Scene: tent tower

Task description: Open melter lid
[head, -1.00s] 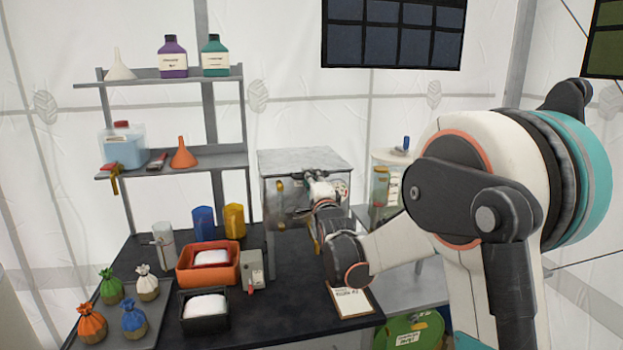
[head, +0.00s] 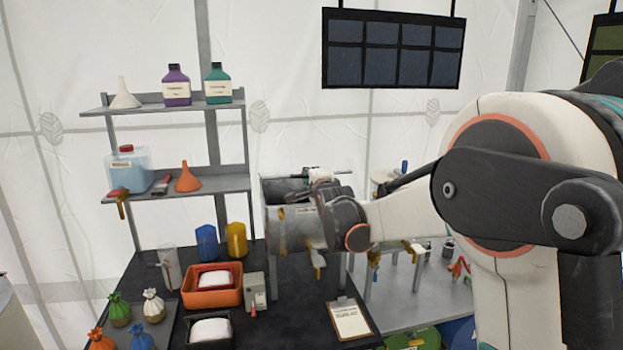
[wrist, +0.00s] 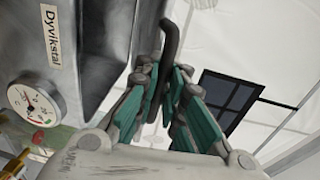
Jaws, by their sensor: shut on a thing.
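The melter (head: 283,228) is a grey metal box at the back of the black table in the head view. Its top is partly hidden by my arm, and the lid's exact angle is hard to tell. In the wrist view the melter's metal face (wrist: 90,45) fills the left side, with a label and a round gauge (wrist: 32,112). My gripper (wrist: 162,72) is shut on a dark bar-like handle (wrist: 171,38), which stands up between the green finger pads. In the head view my gripper (head: 321,174) is at the melter's upper right, its fingertips not clear.
An orange tray (head: 240,290) and a small grey box (head: 254,291) stand in front of the melter. A clipboard (head: 349,319) lies at the table's right edge. Blue (head: 207,242) and yellow (head: 237,240) containers stand to the left, below shelves (head: 190,193).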

